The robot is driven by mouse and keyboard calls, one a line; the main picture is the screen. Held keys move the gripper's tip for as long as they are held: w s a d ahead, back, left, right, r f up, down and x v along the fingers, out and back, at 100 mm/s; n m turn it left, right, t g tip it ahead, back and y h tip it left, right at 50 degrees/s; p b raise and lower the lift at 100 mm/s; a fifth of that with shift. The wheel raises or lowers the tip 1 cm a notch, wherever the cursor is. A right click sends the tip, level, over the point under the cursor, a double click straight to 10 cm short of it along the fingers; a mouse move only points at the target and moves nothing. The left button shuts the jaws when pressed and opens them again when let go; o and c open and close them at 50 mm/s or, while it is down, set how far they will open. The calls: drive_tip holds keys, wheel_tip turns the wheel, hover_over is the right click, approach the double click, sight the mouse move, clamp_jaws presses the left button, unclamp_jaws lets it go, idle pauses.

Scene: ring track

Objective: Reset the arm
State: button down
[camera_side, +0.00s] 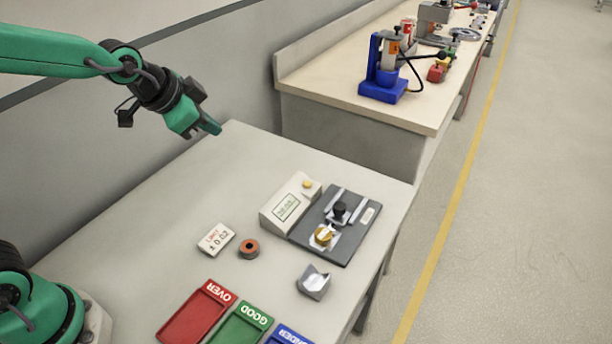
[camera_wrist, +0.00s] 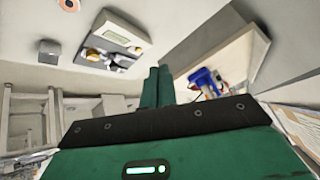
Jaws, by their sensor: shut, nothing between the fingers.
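My gripper (camera_side: 212,127) is raised above the far left part of the table (camera_side: 140,222) in the side view, clear of everything on it. Its fingers are shut together with nothing between them. In the wrist view the green fingers (camera_wrist: 157,86) lie side by side. My arm reaches in from the left edge of the side view.
On the table are a grey gauge box (camera_side: 290,203), a dark plate (camera_side: 352,240) holding a brass ring (camera_side: 323,235), an orange-centred ring (camera_side: 248,248), a limit card (camera_side: 216,240), a grey V-block (camera_side: 313,282), and red (camera_side: 190,318), green (camera_side: 236,328) and blue trays (camera_side: 284,337).

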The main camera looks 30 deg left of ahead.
drive_tip(key=s+a+n+g, duration=0.1)
drive_tip(key=s+a+n, duration=0.2)
drive_tip(key=s, duration=0.5)
drive_tip(key=s+a+r+n+y, duration=0.1)
drive_tip(key=s+a+n, duration=0.1)
drive_tip(key=s, duration=0.7)
drive_tip(key=shift+a+r+n+g, duration=0.25)
drive_tip(key=shift+a+n+g, duration=0.15)
drive_tip(key=shift+n, duration=0.3)
